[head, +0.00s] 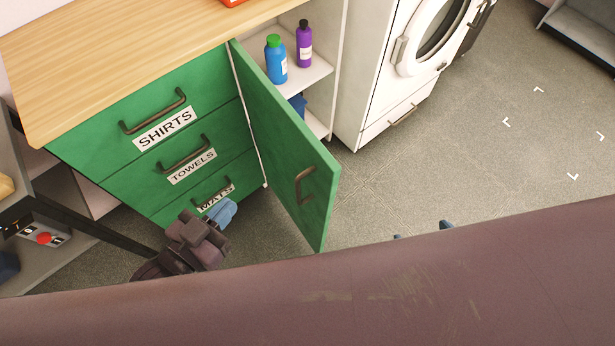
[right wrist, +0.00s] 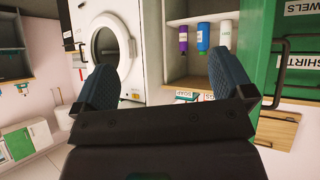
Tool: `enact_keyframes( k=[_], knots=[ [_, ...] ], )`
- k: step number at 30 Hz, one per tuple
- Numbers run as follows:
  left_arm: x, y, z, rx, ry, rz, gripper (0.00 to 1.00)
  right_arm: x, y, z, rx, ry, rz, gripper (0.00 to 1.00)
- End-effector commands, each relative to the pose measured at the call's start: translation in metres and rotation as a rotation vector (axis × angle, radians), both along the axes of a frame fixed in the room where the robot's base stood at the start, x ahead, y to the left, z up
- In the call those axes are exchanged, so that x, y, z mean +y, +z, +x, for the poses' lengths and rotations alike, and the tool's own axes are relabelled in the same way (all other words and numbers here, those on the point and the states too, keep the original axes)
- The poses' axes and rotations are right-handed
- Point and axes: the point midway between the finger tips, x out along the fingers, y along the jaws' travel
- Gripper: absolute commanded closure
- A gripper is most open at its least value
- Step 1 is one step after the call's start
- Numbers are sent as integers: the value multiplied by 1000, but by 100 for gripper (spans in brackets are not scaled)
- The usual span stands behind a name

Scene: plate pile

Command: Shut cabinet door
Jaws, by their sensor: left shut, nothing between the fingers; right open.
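The green cabinet door (head: 290,140) stands wide open in the head view, swung out from the cabinet front. Its dark handle (head: 305,186) is near the free edge. The open compartment beside it holds a blue bottle (head: 276,60) and a purple bottle (head: 304,45). My left gripper (head: 228,207) is shut and empty, low in front of the MATS drawer, left of the door and apart from it. My right gripper (head: 423,231) shows only its blue fingertips in the head view, right of the door. In the right wrist view (right wrist: 160,82) it is open with nothing between its fingers.
Green drawers labelled SHIRTS, TOWELS and MATS (head: 166,128) are left of the door under a wooden top (head: 120,50). A white washing machine (head: 385,75) stands right of the compartment. The floor (head: 450,150) right of the door is clear. A grey shelf unit (head: 20,215) is at left.

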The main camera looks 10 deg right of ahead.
Motion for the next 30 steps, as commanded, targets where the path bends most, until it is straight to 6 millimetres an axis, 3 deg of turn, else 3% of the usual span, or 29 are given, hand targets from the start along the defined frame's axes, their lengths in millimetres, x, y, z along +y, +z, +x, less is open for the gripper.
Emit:
enact_keyframes(
  k=[1, 9, 20, 30],
  knots=[
    [-10, -11, -3, -4, -67, -15, 100, -1, -16, -5, 27, 3, -3, 1],
    [-34, -21, -20, -41, -323, -101, 100, 2, -40, -8, 61, 15, -7, 1],
    [-36, -23, -25, -44, -411, -136, 100, 4, -42, -3, 57, 26, -9, 1],
    [-74, -23, -8, -44, -409, -139, 100, 4, -45, -5, 63, 31, -15, 1]
  ],
)
